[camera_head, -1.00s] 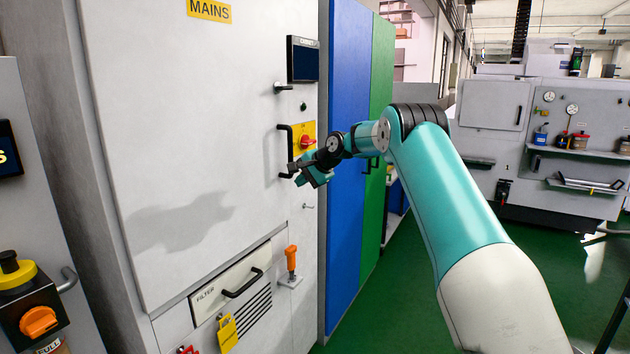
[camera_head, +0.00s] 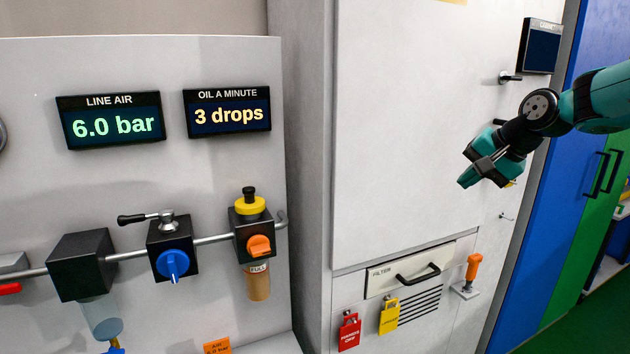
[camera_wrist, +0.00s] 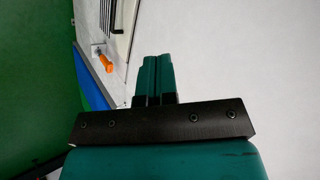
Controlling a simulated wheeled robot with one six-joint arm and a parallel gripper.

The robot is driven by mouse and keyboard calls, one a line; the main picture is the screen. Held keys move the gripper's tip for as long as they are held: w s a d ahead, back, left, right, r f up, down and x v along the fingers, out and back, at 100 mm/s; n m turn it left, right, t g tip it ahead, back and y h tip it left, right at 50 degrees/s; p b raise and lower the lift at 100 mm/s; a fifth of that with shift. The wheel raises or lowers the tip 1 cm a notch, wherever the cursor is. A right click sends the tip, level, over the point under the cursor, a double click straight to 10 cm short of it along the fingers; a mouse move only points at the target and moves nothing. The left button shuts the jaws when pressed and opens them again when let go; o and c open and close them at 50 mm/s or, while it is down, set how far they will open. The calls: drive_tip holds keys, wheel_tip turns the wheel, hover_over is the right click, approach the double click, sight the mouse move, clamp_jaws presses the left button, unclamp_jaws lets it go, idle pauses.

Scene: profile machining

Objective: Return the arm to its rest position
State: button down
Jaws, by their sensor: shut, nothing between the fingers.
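My gripper (camera_head: 472,170) is at the upper right in the head view, in front of the grey mains cabinet (camera_head: 400,150). It points down and to the left, and its teal fingers are together with nothing between them. In the wrist view the two fingers (camera_wrist: 154,75) lie side by side against the pale cabinet face. My teal arm reaches in from the right edge of the head view. The gripper hides part of the cabinet's handle and switch area.
The air panel on the left carries a "6.0 bar" display (camera_head: 112,119), a "3 drops" display (camera_head: 228,111) and valves on a pipe. Below my gripper are a filter drawer (camera_head: 410,270), red (camera_head: 349,331) and yellow (camera_head: 389,316) padlocks, and an orange-handled lever (camera_head: 472,268).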

drive_tip(key=s+a+n+g, duration=0.2)
drive_tip(key=s+a+n, duration=0.3)
drive_tip(key=s+a, duration=0.55)
drive_tip(key=s+a+f+n+g, duration=0.2)
drive_tip(key=s+a+n, duration=0.1)
drive_tip(key=s, duration=1)
drive_tip(key=s+a+f+n+g, duration=0.2)
drive_tip(key=s+n, duration=0.4)
drive_tip(key=s, duration=0.6)
drive_tip(key=shift+s+a+f, duration=0.4)
drive_tip(key=shift+a+f, duration=0.05)
drive_tip(key=shift+f, duration=0.3)
